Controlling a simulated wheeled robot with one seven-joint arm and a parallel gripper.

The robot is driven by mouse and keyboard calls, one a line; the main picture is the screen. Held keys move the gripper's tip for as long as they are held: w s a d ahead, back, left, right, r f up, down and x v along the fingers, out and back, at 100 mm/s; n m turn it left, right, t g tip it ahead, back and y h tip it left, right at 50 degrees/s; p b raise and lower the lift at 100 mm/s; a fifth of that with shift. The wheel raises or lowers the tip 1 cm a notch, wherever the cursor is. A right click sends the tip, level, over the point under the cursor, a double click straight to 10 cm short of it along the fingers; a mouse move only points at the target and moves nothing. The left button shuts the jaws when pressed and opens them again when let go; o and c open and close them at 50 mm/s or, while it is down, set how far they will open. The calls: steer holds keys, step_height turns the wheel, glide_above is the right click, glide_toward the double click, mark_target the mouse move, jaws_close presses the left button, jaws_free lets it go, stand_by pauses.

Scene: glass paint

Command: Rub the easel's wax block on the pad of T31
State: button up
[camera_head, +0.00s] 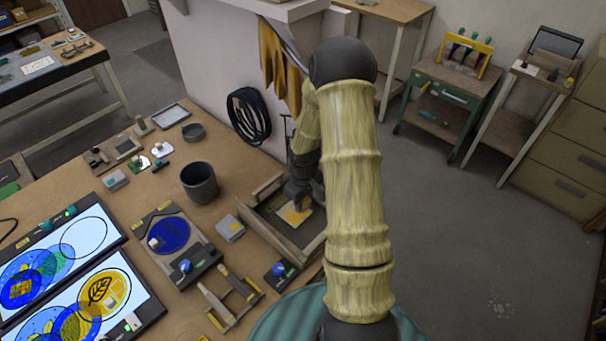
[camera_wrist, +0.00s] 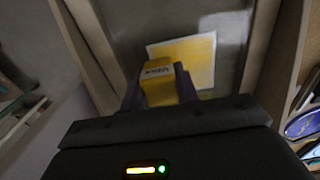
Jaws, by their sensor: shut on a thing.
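My gripper (camera_head: 300,200) is shut on a yellow block (camera_wrist: 158,84) with dark lettering on its end, seen between the two fingers in the wrist view (camera_wrist: 160,92). The lettering is too blurred to read for sure. Just beyond the block lies a flat square sheet or pad (camera_wrist: 198,60), yellow with a pale border. It also shows under my gripper in the head view (camera_head: 293,217). I cannot tell whether the block touches it. The pad lies inside a wood-sided frame (camera_head: 264,236) on the bench. No T31 label is readable.
A dark grey pot (camera_head: 199,183) stands left of the frame. A board with a blue disc (camera_head: 169,235), a small grey box (camera_head: 231,229) and wooden-handled tools (camera_head: 240,287) lie nearby. Lit panels (camera_head: 90,300) with coloured circles fill the front left. A wall stands behind the frame.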

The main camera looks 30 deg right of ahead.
steer(key=shift+w+d, duration=0.15)
steer(key=shift+d, duration=0.3)
step_height(320, 180, up, 4)
steer(key=p, duration=0.3)
steer(key=shift+a+r, duration=0.15)
steer(key=shift+r, duration=0.05)
steer(key=shift+w+d+r+p, duration=0.1)
steer(key=shift+d+r+p, duration=0.1)
steer(key=shift+r+p, duration=0.45)
steer(key=shift+s+r+p, duration=0.2)
steer(key=shift+r+p, duration=0.4)
steer(key=shift+r, duration=0.25)
steer(key=shift+a+r+p, duration=0.1)
steer(key=shift+r+p, duration=0.25)
steer(key=shift+r, duration=0.05)
steer(key=shift+w, duration=0.15)
